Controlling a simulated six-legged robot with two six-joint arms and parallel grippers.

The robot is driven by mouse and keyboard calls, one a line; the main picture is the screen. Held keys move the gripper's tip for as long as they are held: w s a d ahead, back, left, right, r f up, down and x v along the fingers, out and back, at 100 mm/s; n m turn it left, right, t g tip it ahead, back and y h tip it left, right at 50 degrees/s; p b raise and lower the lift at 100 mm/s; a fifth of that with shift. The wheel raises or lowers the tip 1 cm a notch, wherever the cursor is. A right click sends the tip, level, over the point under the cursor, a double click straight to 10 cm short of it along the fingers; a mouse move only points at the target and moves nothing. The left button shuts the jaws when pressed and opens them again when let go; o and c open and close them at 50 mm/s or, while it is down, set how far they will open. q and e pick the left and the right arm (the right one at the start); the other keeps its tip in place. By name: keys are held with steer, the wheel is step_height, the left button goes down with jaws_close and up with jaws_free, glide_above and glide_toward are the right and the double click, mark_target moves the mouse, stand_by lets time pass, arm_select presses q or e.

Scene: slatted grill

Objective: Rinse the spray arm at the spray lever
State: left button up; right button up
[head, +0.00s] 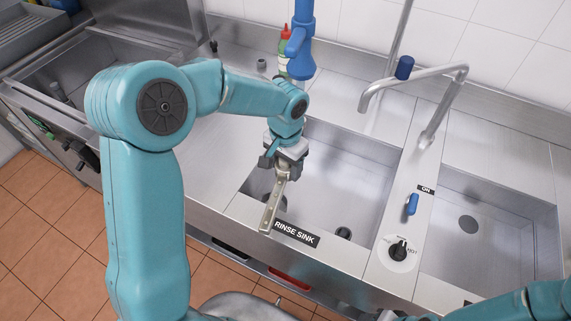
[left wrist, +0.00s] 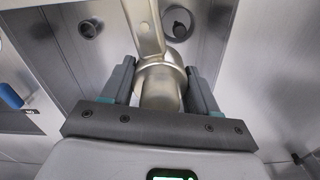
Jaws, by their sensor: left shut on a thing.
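The spray arm (head: 269,208) is a flat metal bar with small holes. My left gripper (head: 283,172) is shut on it over the left part of the rinse sink (head: 345,165), and the bar hangs down toward the sink's front edge. In the left wrist view the spray arm's round metal hub (left wrist: 160,84) sits between the two fingers. A blue lever (head: 412,204) stands beside an "ON" label on the strip right of the rinse sink. A blue spray head (head: 299,52) hangs above the sink's back edge. My right gripper is out of view.
A "RINSE SINK" label (head: 297,233) is on the front rim. A black knob (head: 398,249) stands near the blue lever. A swivel faucet (head: 425,77) reaches over the back right. A second sink (head: 495,225) is at right. A red-capped bottle (head: 284,45) stands behind.

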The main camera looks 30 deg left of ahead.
arm_select(q)
steer(key=shift+w+d, duration=0.15)
steer(key=shift+w+d, duration=0.1)
steer(key=shift+d, duration=0.35)
steer(key=shift+s+a, duration=0.2)
steer(key=shift+a, duration=0.4)
steer(key=shift+d, duration=0.15)
